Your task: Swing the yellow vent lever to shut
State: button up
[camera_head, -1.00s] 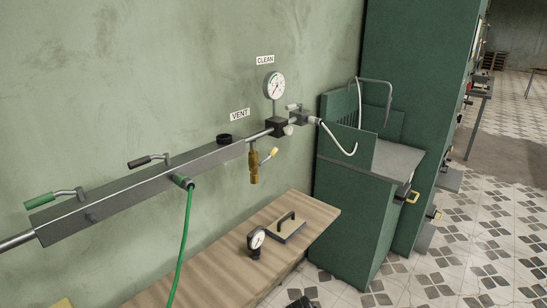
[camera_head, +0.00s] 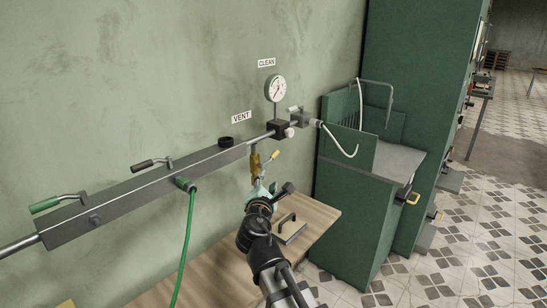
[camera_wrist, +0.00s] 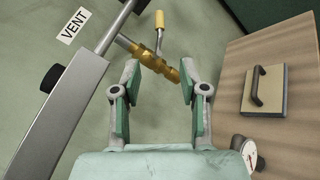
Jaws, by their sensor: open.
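The yellow vent lever (camera_head: 274,156) sticks out up and to the right from the brass valve (camera_head: 254,162), which hangs under the grey manifold bar near the VENT sign. In the wrist view the yellow lever (camera_wrist: 159,19) stands at the top centre, beyond my fingertips, and the brass valve body (camera_wrist: 157,63) lies slanted near them. My gripper (camera_wrist: 160,80) is open, with its two fingers apart and nothing held between them. In the head view my gripper (camera_head: 262,188) is just below the valve and lever, partly hidden by my wrist.
The grey manifold bar (camera_head: 135,190) carries green and black levers and a green hose (camera_head: 187,240). A wooden table (camera_head: 222,272) stands below with a handled block (camera_head: 292,229). A dial gauge (camera_wrist: 249,152) shows beside it. A green cabinet (camera_head: 345,225) stands right.

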aim_at(273, 157)
jog(key=w+p, duration=0.3)
jog(key=w, duration=1.4)
jog(key=shift+w+d, duration=0.2)
grip_shut()
